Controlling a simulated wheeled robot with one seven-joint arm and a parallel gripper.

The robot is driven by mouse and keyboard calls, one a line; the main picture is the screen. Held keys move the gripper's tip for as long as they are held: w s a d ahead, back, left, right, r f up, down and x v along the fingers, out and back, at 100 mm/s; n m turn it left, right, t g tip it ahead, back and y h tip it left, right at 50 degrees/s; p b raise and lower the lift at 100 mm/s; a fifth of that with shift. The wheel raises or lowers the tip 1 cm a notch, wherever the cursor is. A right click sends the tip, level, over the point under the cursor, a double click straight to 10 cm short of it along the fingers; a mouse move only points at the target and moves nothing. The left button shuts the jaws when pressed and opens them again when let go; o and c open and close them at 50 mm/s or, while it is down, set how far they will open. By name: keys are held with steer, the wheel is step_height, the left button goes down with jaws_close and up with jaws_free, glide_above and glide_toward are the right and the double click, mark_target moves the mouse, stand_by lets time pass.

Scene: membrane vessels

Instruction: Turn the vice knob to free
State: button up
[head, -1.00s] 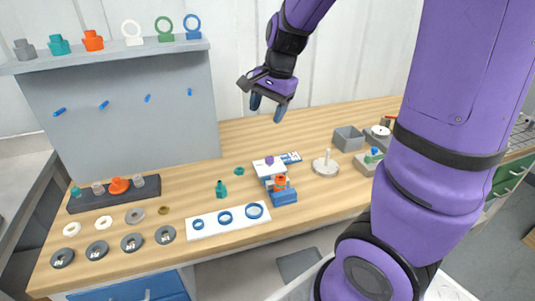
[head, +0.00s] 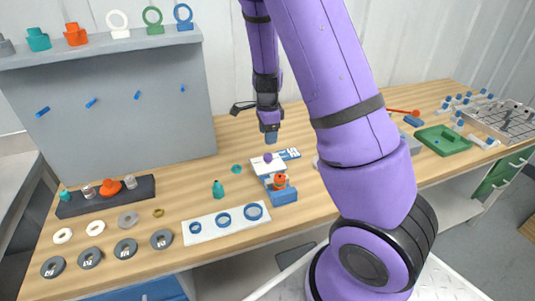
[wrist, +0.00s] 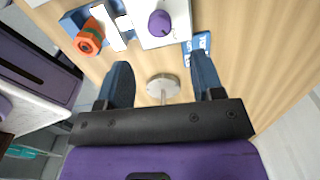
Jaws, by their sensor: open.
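The vice is blue with a white top block. In the head view its blue body (head: 285,196) stands on the wooden bench, and an orange part (head: 280,181) sits at its front. The round purple knob (head: 267,157) is on the white block (head: 263,167). In the wrist view the knob (wrist: 160,23) is near the top edge and the orange part (wrist: 90,37) is at upper left. My gripper (head: 271,138) is above and behind the knob, apart from it. In the wrist view its fingers (wrist: 163,78) are open and empty, with the knob beyond the fingertips.
A blue-and-white card (head: 289,154) lies beside the vice. A round metal stand with a post (wrist: 163,84) shows between the fingers in the wrist view, below them.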

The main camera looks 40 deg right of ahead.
mark_target(268, 155)
step_height(268, 155, down, 9)
steer(key=shift+r, duration=0.1)
stand_by(0.3)
steer(key=c, duration=0.9)
